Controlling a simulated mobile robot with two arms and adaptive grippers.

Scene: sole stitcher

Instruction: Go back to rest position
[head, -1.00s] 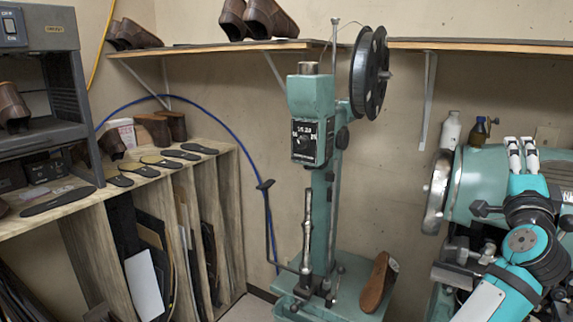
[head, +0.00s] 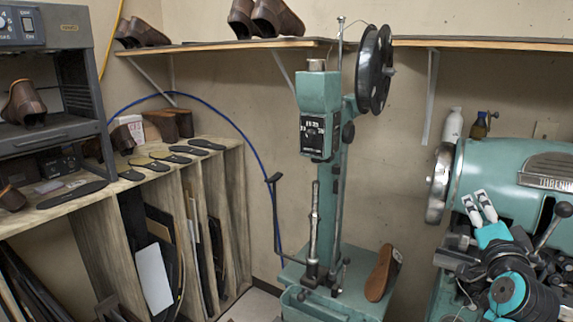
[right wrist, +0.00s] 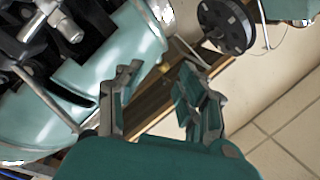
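My right gripper (head: 475,198) is at the right of the head view, in front of the green rounded machine, with its two white-tipped fingers pointing up. In the right wrist view, the fingers of this gripper (right wrist: 159,72) stand apart with nothing held between them. My left gripper is in neither current view. The green sole stitcher (head: 322,140) stands upright in the middle of the head view, with a black reel (head: 374,70) at its top.
The green rounded machine (head: 500,165) with levers is close behind my right arm. A wooden rack (head: 232,215) with several dark soles on top stands at the left. A wall shelf (head: 215,45) holds brown shoes. Open wall lies between stitcher and green machine.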

